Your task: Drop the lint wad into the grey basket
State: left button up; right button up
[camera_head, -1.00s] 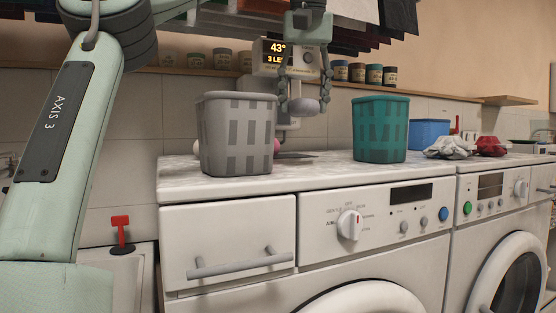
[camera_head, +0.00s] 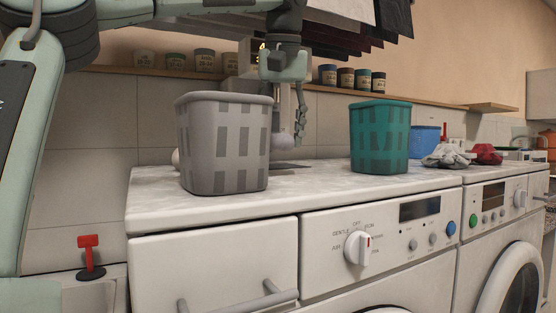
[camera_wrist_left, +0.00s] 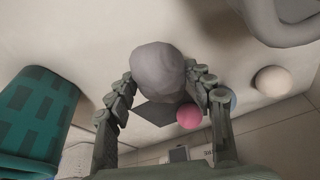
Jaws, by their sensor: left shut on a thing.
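The grey basket (camera_head: 222,178) stands upright on the white marbled counter; in the wrist view it shows at the top right (camera_wrist_left: 285,32). My left gripper (camera_head: 290,128) hangs just right of and behind the basket in the head view, its fingers pointing down and partly hidden by the basket. It is shut on the greyish lint wad (camera_head: 284,139), which shows between the fingertips in the wrist view (camera_wrist_left: 158,70). The wad is below the basket's rim height in the picture and outside it. My right gripper is not in view.
A teal basket (camera_head: 380,140) stands to the right of the gripper. A pink ball (camera_wrist_left: 189,117) and a cream ball (camera_wrist_left: 271,80) lie behind the grey basket. A blue bin (camera_head: 425,136) and crumpled grey cloth (camera_head: 448,157) are farther right. Jars line the shelf above.

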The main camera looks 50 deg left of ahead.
aim_at(279, 176)
pick_arm(q)
jog(key=shift+f, duration=2.4)
jog(key=o, duration=0.7)
jog(key=shift+f, duration=0.1)
